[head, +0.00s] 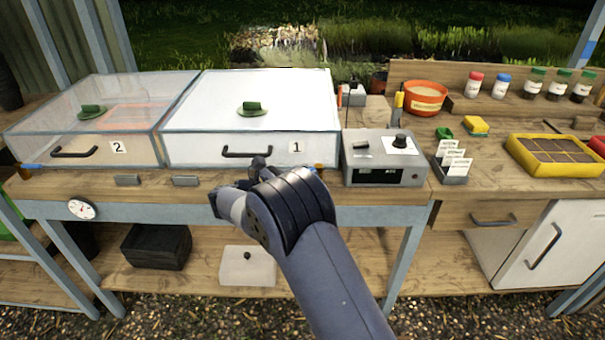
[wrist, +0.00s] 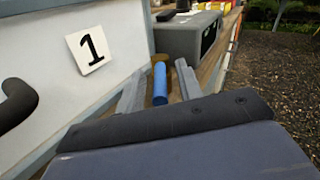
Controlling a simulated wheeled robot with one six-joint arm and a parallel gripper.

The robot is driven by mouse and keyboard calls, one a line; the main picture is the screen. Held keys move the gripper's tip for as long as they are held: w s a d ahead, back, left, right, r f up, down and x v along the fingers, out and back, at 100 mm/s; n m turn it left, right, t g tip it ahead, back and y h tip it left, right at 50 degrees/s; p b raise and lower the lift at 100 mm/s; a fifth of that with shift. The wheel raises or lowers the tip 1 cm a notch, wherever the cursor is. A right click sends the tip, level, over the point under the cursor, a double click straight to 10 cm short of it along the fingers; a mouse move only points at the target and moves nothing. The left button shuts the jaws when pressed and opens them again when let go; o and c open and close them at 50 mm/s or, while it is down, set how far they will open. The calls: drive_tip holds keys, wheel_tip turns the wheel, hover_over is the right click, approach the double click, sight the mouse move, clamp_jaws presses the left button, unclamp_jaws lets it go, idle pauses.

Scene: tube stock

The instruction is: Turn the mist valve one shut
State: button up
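The blue lever of mist valve one (wrist: 160,82) shows in the wrist view, just right of the front of box 1 (wrist: 108,75). My gripper (wrist: 161,68) is open, with one grey finger on each side of the lever. Gaps show between the lever and both fingers, so contact is not visible. In the head view my gripper (head: 258,165) is in front of box 1 (head: 250,110), at bench-edge height. My arm hides most of the valve there.
Box 2 (head: 90,120) stands to the left with a blue lever (head: 33,166) at its front left corner. A grey control unit (head: 384,158) stands right of box 1. A black handle (wrist: 16,103) juts from box 1 close to my gripper.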

drive_tip(key=v, duration=1)
drive_tip(key=shift+s+a, duration=0.2)
drive_tip(key=shift+a, duration=0.1)
